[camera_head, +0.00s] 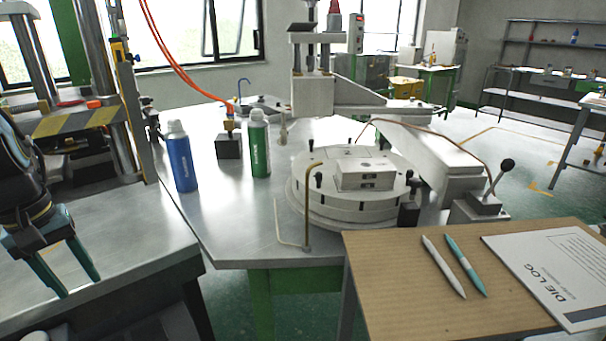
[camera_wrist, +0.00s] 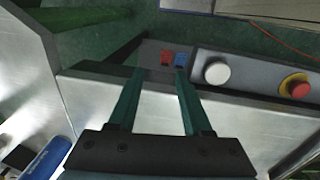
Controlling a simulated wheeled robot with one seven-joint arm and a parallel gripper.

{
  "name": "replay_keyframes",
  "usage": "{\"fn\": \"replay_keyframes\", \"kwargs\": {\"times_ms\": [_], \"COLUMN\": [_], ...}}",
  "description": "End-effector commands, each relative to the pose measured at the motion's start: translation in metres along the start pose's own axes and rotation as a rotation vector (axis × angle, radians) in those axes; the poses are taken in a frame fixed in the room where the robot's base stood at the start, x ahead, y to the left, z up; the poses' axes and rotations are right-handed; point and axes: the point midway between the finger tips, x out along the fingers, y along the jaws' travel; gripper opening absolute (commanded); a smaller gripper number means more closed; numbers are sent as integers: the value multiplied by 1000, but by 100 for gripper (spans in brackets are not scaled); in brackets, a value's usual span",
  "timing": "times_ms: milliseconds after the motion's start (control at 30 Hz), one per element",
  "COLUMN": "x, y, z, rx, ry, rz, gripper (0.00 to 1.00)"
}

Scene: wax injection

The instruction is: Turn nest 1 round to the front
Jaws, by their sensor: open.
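A round white turntable (camera_head: 302,203) sits on the metal bench in the head view. Several short dark pegs stand around the turntable's rim. My gripper (camera_head: 80,288) is at the far left, pointing down, well apart from the turntable. Its two teal fingers are open and empty, and they also show in the wrist view (camera_wrist: 161,75). The turntable does not show in the wrist view.
A blue bottle (camera_head: 181,160) and a green bottle (camera_head: 259,147) stand between my gripper and the turntable. A bent brass rod (camera_head: 307,210) rises at the turntable's front left. A black-knobbed lever (camera_head: 497,178) stands right. A control panel (camera_wrist: 250,82) lies beyond my fingers.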

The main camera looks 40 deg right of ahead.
Motion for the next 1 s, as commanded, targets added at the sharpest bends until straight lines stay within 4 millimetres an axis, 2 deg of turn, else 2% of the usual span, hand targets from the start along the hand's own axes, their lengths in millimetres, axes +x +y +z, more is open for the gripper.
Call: {"fn": "replay_keyframes", "kwargs": {"times_ms": [100,200,300,467,500,600,700,800,1000], "x": [33,52,61,50,43,20,-4,-22,-33], "y": [50,100,152,239,260,304,335,352,368], "z": [15,32,49,68,70,69,62,53,50], "rx": [-119,-236,-357,-563,-613,-732,-826,-885,-923], "ry": [-172,-329,-499,-796,-873,-1053,-1200,-1299,-1359], "rz": [103,203,309,485,529,630,709,762,791], "gripper": [50,50,50,50,50,50,50,50,50]}}
